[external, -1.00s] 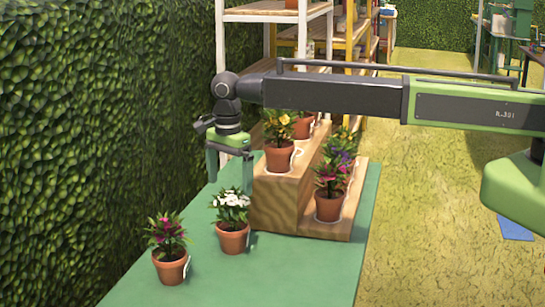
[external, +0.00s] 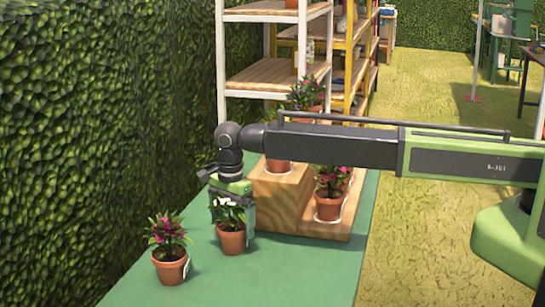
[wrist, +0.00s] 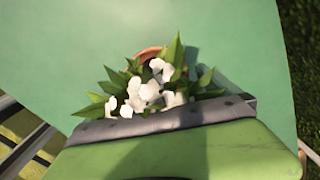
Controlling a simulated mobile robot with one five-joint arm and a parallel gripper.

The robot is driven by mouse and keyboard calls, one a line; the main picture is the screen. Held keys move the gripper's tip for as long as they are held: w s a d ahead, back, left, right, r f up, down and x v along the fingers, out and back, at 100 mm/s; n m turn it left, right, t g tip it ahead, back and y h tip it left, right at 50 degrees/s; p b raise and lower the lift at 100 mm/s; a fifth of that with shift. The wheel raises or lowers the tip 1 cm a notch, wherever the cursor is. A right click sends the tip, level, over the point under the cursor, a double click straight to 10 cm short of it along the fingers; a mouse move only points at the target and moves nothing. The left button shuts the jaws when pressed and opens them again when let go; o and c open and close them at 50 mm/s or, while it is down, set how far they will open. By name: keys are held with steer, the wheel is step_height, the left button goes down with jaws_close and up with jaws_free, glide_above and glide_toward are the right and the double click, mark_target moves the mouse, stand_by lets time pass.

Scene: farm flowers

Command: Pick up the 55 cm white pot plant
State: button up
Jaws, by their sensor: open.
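The white-flowered pot plant (external: 232,239) stands upright in a terracotta pot on the green table (external: 300,268). My gripper (external: 232,211) is open and pointing down over this plant, its fingers at the height of the leaves and flowers. In the external view the gripper hides most of the white blooms. In the wrist view the white flowers (wrist: 150,92) and green leaves show just beyond my green gripper body, with a sliver of pot rim (wrist: 150,54) behind them. I cannot tell whether the fingers touch the plant.
A pink-flowered pot plant (external: 170,264) stands close by at the front left. A wooden stepped stand (external: 277,203) with several potted plants is just behind to the right. A hedge (external: 90,120) runs along the left. The table's front right is clear.

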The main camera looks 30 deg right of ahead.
mark_target(239, 226)
steer(key=f+b, duration=0.4)
steer(key=f, duration=0.1)
steer(key=shift+s, duration=0.2)
steer(key=shift+r, duration=0.15)
steer(key=c, duration=1.9)
step_height(239, 226, up, 10)
steer(key=p, duration=1)
steer(key=shift+r, duration=0.15)
